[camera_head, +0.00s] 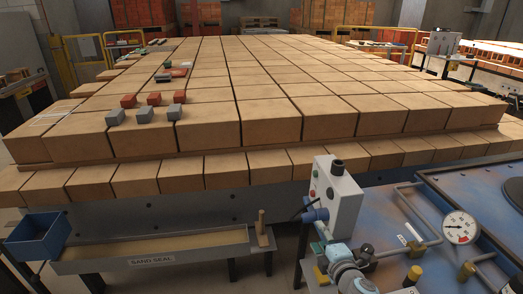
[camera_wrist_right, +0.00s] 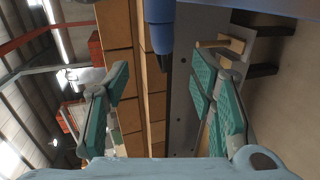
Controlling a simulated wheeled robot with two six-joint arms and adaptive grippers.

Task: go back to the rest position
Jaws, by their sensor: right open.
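My right gripper (camera_head: 322,238) is low in the head view, right of centre, partly hidden against the white control box. In the right wrist view my right gripper (camera_wrist_right: 162,95) shows its two teal-padded fingers spread wide apart, with nothing between the pads. It is open and empty. A blue cylinder with a dark tip (camera_wrist_right: 158,22) shows beyond the fingers. My left gripper is in neither view.
A large deck of tan blocks (camera_head: 270,118) fills the middle. Red bricks (camera_head: 128,101) and grey bricks (camera_head: 145,114) sit on its left. The control box (camera_head: 335,197) and a gauge (camera_head: 460,228) are at right. A blue bin (camera_head: 38,236) and sand-seal trough (camera_head: 150,252) are in front.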

